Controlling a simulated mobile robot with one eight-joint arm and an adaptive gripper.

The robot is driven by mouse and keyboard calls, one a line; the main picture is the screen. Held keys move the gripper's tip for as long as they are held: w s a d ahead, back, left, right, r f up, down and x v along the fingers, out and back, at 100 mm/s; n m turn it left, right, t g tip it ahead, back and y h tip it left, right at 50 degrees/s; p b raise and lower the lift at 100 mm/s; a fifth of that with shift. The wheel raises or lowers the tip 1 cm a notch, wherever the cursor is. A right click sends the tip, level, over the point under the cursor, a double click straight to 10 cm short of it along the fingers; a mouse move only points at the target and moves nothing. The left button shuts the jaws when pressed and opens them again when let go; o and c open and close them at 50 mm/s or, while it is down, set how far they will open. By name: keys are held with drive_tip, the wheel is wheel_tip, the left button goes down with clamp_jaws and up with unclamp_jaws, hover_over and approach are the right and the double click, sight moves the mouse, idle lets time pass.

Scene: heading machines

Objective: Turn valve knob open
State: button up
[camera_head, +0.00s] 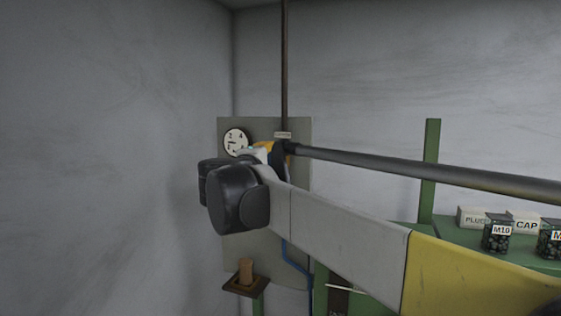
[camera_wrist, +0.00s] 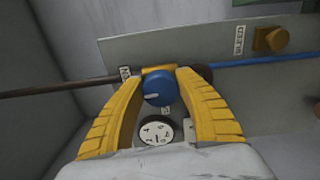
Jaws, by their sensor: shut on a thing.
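The valve knob (camera_wrist: 157,89) is round and blue with a white pointer mark, in the middle of the wrist view. It sits on a grey panel (camera_wrist: 230,110), which also shows in the head view (camera_head: 265,258). My gripper (camera_wrist: 160,80) has its yellow fingers around the knob, one on each side, shut on it. In the head view my gripper (camera_head: 264,150) is at the panel, largely behind my own arm, and the knob is hidden there. A round dial gauge (camera_head: 237,142) is on the panel beside the gripper; it also shows in the wrist view (camera_wrist: 156,132).
A brown pipe (camera_head: 284,70) runs down to the panel, and a blue pipe (camera_wrist: 260,61) continues past the knob. A green bench (camera_head: 460,240) with labelled boxes and jars stands at right.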

drive_tip(key=shift+r+m, duration=0.1)
drive_tip(key=shift+m, duration=0.3)
drive_tip(key=o, duration=1.2)
drive_tip(key=shift+w, duration=0.1)
drive_tip(key=v, duration=1.2)
drive_tip(key=shift+d, duration=0.1)
